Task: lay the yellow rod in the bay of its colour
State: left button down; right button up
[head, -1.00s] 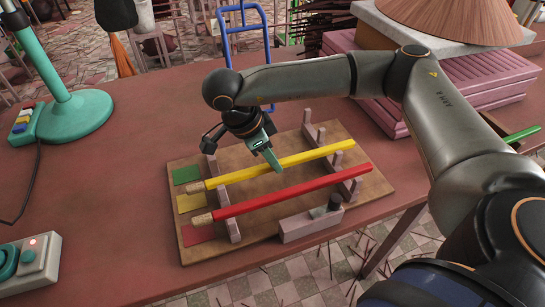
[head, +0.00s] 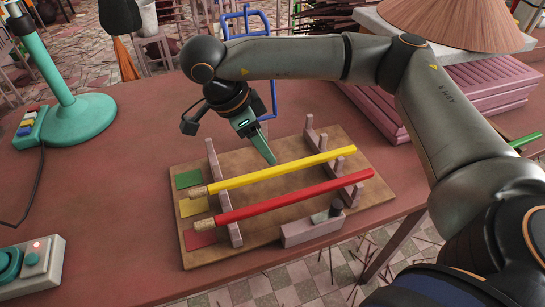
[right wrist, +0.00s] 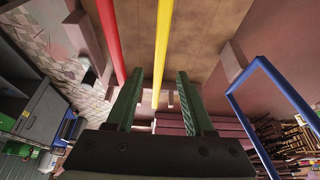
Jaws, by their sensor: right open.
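The yellow rod (head: 275,173) lies across the two notched rails of the wooden rack (head: 250,245), in the middle bay, in line with the yellow patch (head: 193,207). The red rod (head: 295,197) lies parallel in the bay nearest the front, by the red patch (head: 200,240). The bay by the green patch (head: 188,178) is empty. My right gripper (head: 271,162) is open and empty, just above and behind the yellow rod. In the right wrist view the yellow rod (right wrist: 162,45) shows between the spread fingers, apart from them. My left gripper is out of view.
A green rod (head: 525,139) lies at the right edge. A small block with a dark knob (head: 312,228) stands at the rack's front.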

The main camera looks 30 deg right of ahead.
jog(key=v, duration=0.5)
jog(key=shift+a+r+p, duration=0.1)
jog(key=shift+r+p, duration=0.25)
jog(key=shift+p, duration=0.05)
